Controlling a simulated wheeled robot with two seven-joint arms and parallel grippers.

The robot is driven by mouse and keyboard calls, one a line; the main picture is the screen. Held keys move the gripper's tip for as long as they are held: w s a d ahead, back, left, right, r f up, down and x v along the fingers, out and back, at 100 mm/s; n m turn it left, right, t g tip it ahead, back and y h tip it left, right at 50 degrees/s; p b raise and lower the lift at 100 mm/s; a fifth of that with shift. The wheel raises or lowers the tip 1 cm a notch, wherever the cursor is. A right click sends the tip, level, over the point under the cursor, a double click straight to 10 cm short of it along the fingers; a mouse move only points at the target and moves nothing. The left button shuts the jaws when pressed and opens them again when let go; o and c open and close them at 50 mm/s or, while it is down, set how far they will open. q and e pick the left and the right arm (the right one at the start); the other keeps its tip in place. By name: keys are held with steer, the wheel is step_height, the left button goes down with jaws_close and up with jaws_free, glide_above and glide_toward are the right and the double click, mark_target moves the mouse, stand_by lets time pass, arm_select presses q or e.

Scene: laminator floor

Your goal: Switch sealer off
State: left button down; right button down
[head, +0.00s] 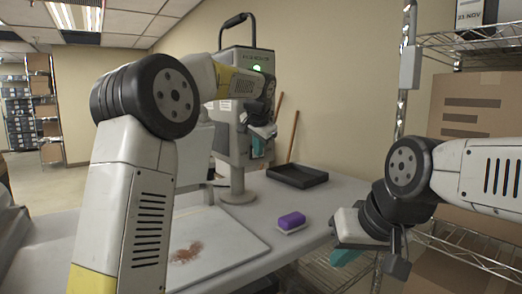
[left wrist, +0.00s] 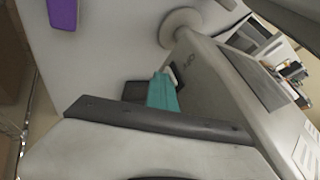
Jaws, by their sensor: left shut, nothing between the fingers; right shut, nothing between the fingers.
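The sealer (head: 237,62) is a grey upright machine with a black top handle, standing on a round foot on the table. A green light (head: 257,68) glows on its upper front. My left arm reaches across in front of it. My left gripper (head: 258,148) is shut and empty, its teal fingertips close to the sealer's lower front. In the left wrist view the teal fingertips (left wrist: 163,92) are beside the grey housing (left wrist: 215,85), near a small dark patch. I cannot tell whether they touch, and no switch is clearly seen. My right gripper (head: 347,257) is shut and empty at the table's right edge.
A purple block (head: 291,220) rests on a pale base on the table (head: 335,192). A black tray (head: 297,175) lies behind it. A pale board (head: 225,240) with a brown stain lies at front left. A wire shelf (head: 470,40) with cardboard boxes stands at right.

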arm_select(q)
steer(key=shift+w+a+m+h, duration=0.2)
steer(key=shift+a+m+h, duration=0.1)
steer(key=shift+a+m, duration=0.25)
steer(key=shift+w+d+r, duration=0.1)
steer(key=shift+d, duration=0.05)
steer(key=shift+w+d, duration=0.1)
steer(key=shift+d, duration=0.55)
